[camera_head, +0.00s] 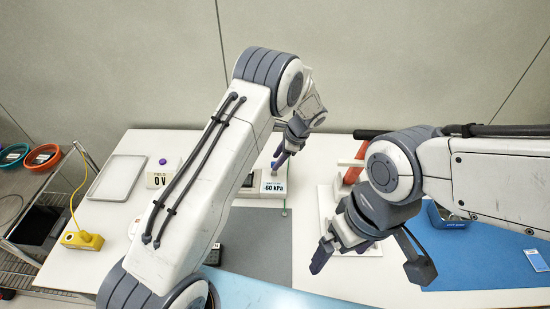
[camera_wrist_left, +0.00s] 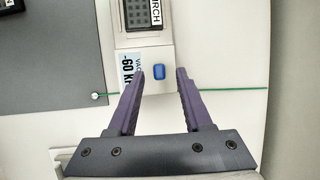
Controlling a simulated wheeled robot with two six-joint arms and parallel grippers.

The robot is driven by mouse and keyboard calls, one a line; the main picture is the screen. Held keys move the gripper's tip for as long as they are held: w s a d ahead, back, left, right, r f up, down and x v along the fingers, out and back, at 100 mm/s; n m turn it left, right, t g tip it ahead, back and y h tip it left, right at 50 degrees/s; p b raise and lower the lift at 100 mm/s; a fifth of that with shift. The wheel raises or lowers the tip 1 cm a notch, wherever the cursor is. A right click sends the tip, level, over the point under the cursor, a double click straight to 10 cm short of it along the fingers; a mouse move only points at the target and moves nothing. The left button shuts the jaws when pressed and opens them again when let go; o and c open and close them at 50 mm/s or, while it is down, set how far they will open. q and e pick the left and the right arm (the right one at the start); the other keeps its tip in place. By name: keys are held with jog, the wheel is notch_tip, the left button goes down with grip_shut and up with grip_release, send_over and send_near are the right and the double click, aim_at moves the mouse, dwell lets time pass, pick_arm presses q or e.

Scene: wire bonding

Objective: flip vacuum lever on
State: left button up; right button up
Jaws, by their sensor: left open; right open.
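The vacuum unit is a pale box with a "60 kPa" label (camera_head: 274,187) near the middle of the table. In the left wrist view its label (camera_wrist_left: 127,68) reads "VAC -60 kPa", and a small blue lever knob (camera_wrist_left: 159,72) sits beside it. My left gripper (camera_wrist_left: 160,78) is open, with its two purple fingertips on either side of the knob in the picture. I cannot tell whether they touch it. In the head view my left gripper (camera_head: 279,160) is over the unit, and the knob is not clearly visible. My right gripper (camera_head: 345,250) is open and empty, over the table to the right.
A grey mat (camera_head: 262,240) lies in front of the unit, and a blue mat (camera_head: 480,262) lies at right. A "FIELD 0 V" display (camera_head: 158,180), a white tray (camera_head: 118,180) and a yellow box (camera_head: 82,240) stand at left. A red-handled device (camera_head: 354,172) is partly behind my right arm.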

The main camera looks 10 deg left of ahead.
aim_at(276, 184)
pick_arm(q)
jog(key=shift+x, duration=0.85)
jog(key=shift+r, duration=0.1)
grip_shut()
jog(key=s+t+b, duration=0.1)
jog(key=b, duration=0.4)
jog(key=s+f+t+b, duration=0.1)
jog(key=b, duration=0.4)
jog(key=s+t+y+b, duration=0.1)
jog(key=t+b, duration=0.1)
jog(key=b, duration=0.2)
jog(key=shift+d+f+n+b, duration=0.2)
jog(key=shift+d+n+b, duration=0.1)
jog(key=shift+n+b, duration=0.1)
jog(key=shift+r, duration=0.15)
grip_release()
jog(key=shift+s+r, duration=0.1)
jog(key=shift+r, duration=0.05)
